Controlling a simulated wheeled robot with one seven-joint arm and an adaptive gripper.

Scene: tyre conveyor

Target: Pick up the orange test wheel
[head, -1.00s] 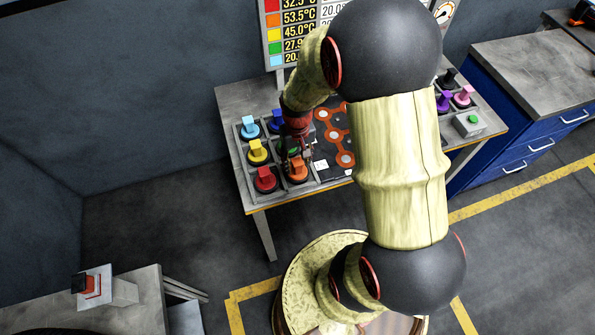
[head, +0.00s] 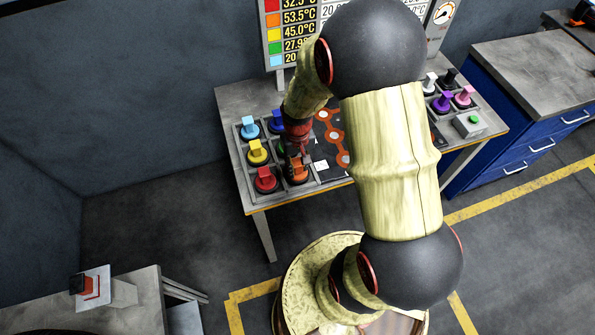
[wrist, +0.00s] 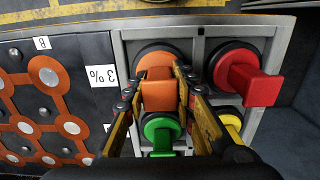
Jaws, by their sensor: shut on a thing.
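The orange test wheel (head: 298,171) sits in the front right compartment of the left tray (head: 250,193) on the table. In the wrist view the orange wheel (wrist: 158,92) shows its block-shaped handle between my two fingers. My gripper (head: 296,157) is over it from above, and it also shows in the wrist view (wrist: 160,85). The fingers are shut on the handle. The wheel's round base still appears within its compartment; I cannot tell if it touches the bottom.
A red wheel (wrist: 252,78) stands right beside the orange one, with a green wheel (wrist: 161,130) and a yellow wheel (wrist: 232,122) close by. A dark board with orange tracks (wrist: 50,90) lies next to the tray. More coloured wheels stand at the table's right end.

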